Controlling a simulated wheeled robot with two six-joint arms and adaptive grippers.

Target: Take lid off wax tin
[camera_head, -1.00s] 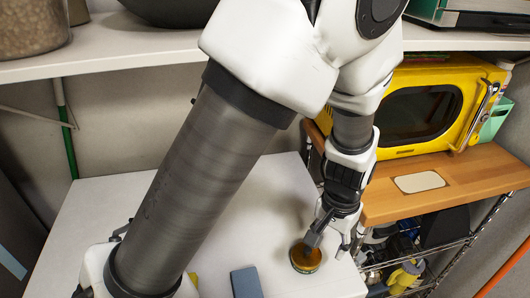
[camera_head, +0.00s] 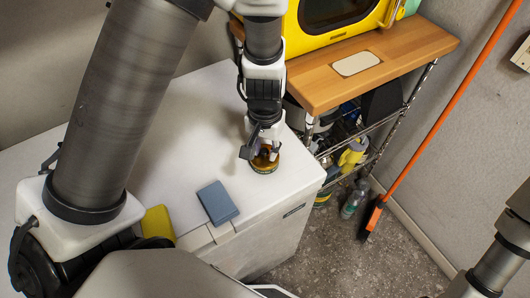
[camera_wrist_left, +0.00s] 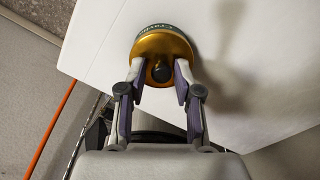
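The wax tin (camera_head: 265,164) stands upright on the white top at its right side, with an amber-gold lid and a green-labelled side. In the left wrist view the lid (camera_wrist_left: 165,45) shows a dark round knob (camera_wrist_left: 161,72) on it. My left gripper (camera_head: 261,153) is over the tin from above. In the left wrist view its two fingers (camera_wrist_left: 160,84) are spread, one on each side of the knob, with gaps between them and the knob. The fingertips overlap the lid's near edge; contact with it is unclear. My right gripper is out of view.
A blue box (camera_head: 217,202) lies on the white top (camera_head: 185,140) left of the tin, with a yellow item (camera_head: 157,222) further left. A wooden-topped wire rack (camera_head: 375,65) with a yellow oven (camera_head: 335,14) stands behind right. An orange-handled broom (camera_head: 430,110) leans at the right.

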